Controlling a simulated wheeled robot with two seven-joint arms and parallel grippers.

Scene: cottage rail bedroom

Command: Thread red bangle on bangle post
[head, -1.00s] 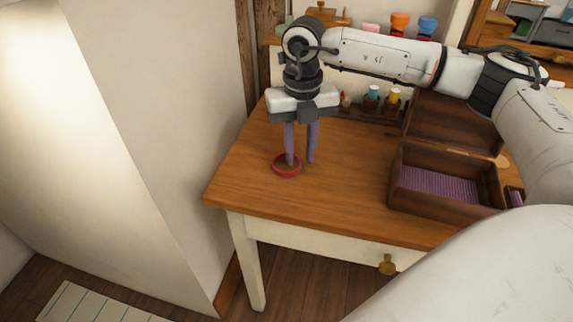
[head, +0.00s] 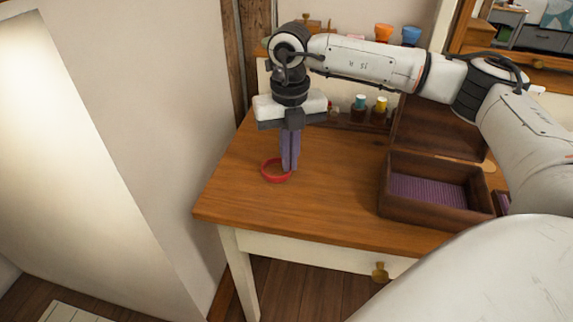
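The red bangle (head: 266,176) lies on the wooden table top, near the table's left side. My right gripper (head: 289,170) points straight down at the bangle's right edge. Its two purple fingers are close together, shut on that part of the rim, and hide it. The bangle looks flat and at table height; I cannot tell if it is lifted at all. I cannot make out a bangle post in this view. My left gripper is not in view.
An open wooden box (head: 432,210) with a purple ribbed lining stands on the right of the table (head: 310,215). Small bottles with teal (head: 360,101) and yellow (head: 381,103) tops stand at the back. A wall (head: 150,120) rises on the left. The table's front middle is clear.

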